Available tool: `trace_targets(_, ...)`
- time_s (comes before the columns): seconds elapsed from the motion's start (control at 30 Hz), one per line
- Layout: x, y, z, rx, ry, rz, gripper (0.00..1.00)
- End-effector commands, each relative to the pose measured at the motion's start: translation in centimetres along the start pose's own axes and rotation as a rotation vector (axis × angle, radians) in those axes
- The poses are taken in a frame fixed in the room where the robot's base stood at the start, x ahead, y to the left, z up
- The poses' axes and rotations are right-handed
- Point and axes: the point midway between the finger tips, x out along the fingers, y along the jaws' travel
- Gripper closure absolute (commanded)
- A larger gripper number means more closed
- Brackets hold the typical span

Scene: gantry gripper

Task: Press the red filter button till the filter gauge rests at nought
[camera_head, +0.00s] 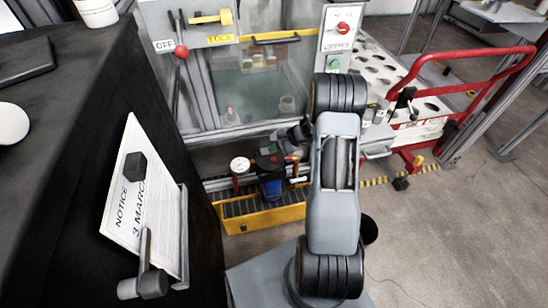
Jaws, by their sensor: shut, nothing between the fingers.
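The filter unit (270,180) has a black top and a blue bowl and stands low in front of the glazed cabinet. A small round white gauge (240,165) sits on its left; its needle is too small to read. A small red spot on the black top (273,158) may be the red button, but I cannot be sure. My gripper (281,138) is a small dark shape just above the filter unit, shut and empty. My arm hides part of the area to its right, and I cannot tell whether the gripper touches the unit.
A yellow tray (262,217) lies below the filter unit. A red-knobbed lever (181,52) and a panel with red and green buttons (340,40) are above. A red-railed cart (455,60) stands right. A black cabinet (70,180) fills the left.

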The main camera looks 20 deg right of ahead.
Motion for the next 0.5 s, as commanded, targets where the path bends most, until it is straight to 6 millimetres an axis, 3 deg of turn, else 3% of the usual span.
trace_targets(0.2, -1.51, -1.08, 1.11, 0.001, 0.0, 0.001, 1.0)
trace_targets(0.5, -1.54, -1.09, 1.13, 0.001, 0.0, 0.001, 1.0)
